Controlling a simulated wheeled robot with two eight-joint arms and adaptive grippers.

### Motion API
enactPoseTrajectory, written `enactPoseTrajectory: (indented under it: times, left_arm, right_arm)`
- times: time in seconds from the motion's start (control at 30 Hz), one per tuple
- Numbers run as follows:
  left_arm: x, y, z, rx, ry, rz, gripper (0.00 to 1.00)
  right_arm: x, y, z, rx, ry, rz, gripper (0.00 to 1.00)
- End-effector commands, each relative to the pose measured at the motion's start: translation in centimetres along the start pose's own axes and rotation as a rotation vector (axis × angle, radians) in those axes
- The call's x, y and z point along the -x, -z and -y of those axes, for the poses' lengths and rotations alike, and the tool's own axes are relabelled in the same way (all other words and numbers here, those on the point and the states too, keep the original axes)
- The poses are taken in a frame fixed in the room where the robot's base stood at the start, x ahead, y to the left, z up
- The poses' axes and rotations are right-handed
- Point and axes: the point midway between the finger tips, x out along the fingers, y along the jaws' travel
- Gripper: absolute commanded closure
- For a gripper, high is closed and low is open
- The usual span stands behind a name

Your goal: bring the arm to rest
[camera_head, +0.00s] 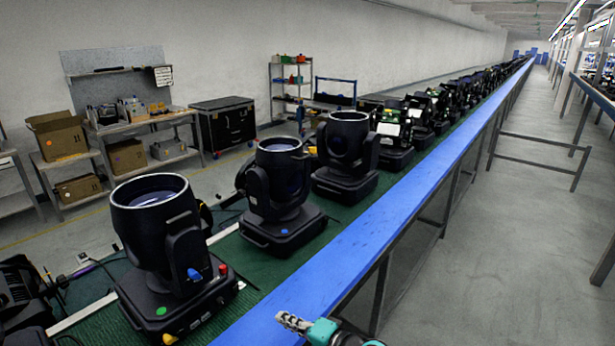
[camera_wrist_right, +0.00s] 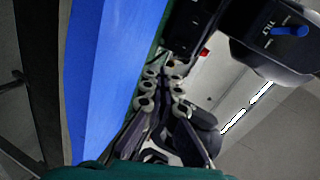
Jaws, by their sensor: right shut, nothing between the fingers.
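The par can (camera_wrist_right: 270,40) also shows at the upper right of the right wrist view, with a blue "TILT" lever. My left gripper is out of view.
The blue rail (camera_head: 345,255) edges the conveyor (camera_head: 225,262). More par cans (camera_head: 280,195) stand in a line along it. Dark equipment (camera_head: 22,290) sits at the lower left. The grey floor (camera_head: 500,250) right of the rail is mostly clear, with a metal barrier (camera_head: 545,150) farther off.

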Motion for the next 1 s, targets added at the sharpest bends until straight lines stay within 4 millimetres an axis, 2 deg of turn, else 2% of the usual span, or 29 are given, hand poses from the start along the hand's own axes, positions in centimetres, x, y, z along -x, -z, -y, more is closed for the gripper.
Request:
enactPoseTrajectory:
  times: [0.27, 0.6, 0.7, 0.83, 1.0]
  left_arm:
    - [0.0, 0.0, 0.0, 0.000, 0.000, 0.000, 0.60]
    - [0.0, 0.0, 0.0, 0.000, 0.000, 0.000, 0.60]
    - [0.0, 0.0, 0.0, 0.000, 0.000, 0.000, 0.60]
    - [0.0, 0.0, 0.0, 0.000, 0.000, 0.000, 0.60]
    - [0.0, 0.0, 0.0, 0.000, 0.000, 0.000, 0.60]
  right_arm:
    - [8.7, 0.1, -2.5, 0.320, -0.333, -0.018, 1.00]
    - [21.7, -0.2, -7.7, 0.644, -0.770, -0.007, 1.00]
    - [24.7, -0.3, -8.8, 0.704, -0.867, 0.000, 1.00]
    - [27.0, -0.3, -9.6, 0.749, -0.943, 0.006, 1.00]
    - [27.8, -0.3, -9.8, 0.765, -0.970, 0.009, 1.00]
